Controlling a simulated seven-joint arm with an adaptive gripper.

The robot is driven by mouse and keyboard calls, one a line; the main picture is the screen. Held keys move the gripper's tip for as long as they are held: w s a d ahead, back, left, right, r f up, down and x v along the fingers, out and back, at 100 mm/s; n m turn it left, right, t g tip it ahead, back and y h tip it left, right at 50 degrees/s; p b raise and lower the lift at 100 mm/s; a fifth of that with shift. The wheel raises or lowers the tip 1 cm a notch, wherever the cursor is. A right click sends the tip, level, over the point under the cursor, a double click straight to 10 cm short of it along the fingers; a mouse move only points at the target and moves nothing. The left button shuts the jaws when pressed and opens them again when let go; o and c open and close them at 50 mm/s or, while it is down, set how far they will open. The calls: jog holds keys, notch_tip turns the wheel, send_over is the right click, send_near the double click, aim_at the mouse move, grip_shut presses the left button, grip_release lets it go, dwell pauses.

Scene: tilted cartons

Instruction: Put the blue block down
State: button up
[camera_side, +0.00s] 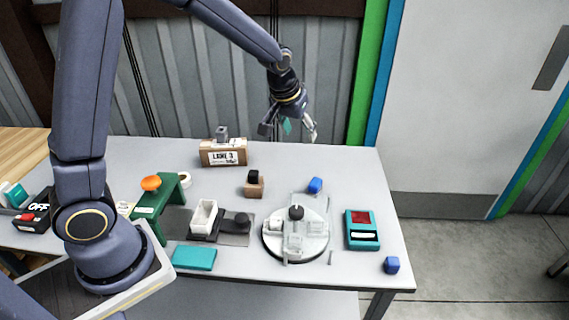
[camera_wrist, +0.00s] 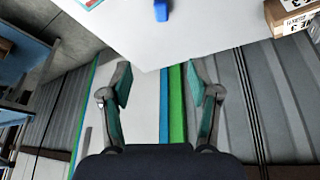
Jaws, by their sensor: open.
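One blue block (camera_side: 315,185) rests on the grey table beside the back right edge of the round white turntable (camera_side: 272,248). Another blue block (camera_side: 392,265) sits at the table's front right corner. A blue block (camera_wrist: 161,10) also shows at the top of the wrist view, on the table near its edge. My gripper (camera_side: 290,131) is raised near the table's back edge, behind the turntable. In the wrist view my gripper (camera_wrist: 164,84) has its teal-padded fingers wide apart, with nothing between them.
A cardboard carton (camera_side: 223,153) labelled LANE 3 stands at the back with a grey piece on top. A small brown box (camera_side: 254,189) with a black top, a teal device (camera_side: 361,230), a green stand (camera_side: 160,208) and a white bin (camera_side: 204,216) occupy the table. The back right is clear.

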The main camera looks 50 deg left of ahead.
jog(key=s+d+r+m, duration=0.2)
jog(key=s+r, duration=0.8)
jog(key=s, duration=0.4)
jog(key=s+d+m+t+h, duration=0.1)
jog(key=s, duration=1.1)
jog(key=shift+d+r+m, duration=0.15)
jog(key=shift+r+m, duration=0.05)
jog(key=shift+m, duration=0.1)
